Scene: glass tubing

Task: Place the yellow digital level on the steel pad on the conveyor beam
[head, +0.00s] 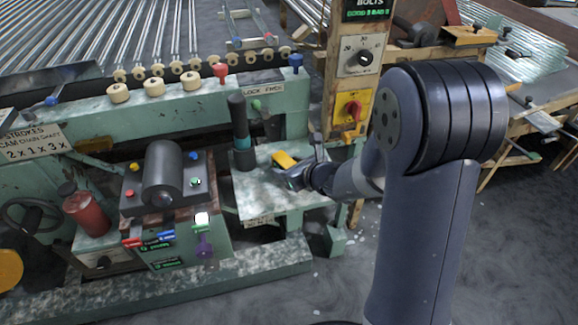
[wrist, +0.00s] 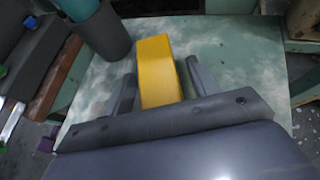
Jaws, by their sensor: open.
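The yellow digital level (head: 284,159) lies on a worn pale green shelf (head: 262,195) of the machine. In the wrist view the level (wrist: 157,62) sits between the two fingers of my gripper (wrist: 160,84), with its near end hidden behind the gripper body. The fingers stand apart, with a visible gap on the right side; contact on the left is hard to judge. In the head view my gripper (head: 296,176) is at the level's near end. The conveyor beam (head: 150,112) is the long green beam behind. I cannot clearly pick out the steel pad on it.
A dark cylinder with a teal band (head: 241,135) stands on the shelf left of the level, also close in the wrist view (wrist: 104,28). A control box (head: 165,190) is further left. A wooden post with switches (head: 352,80) rises behind my arm.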

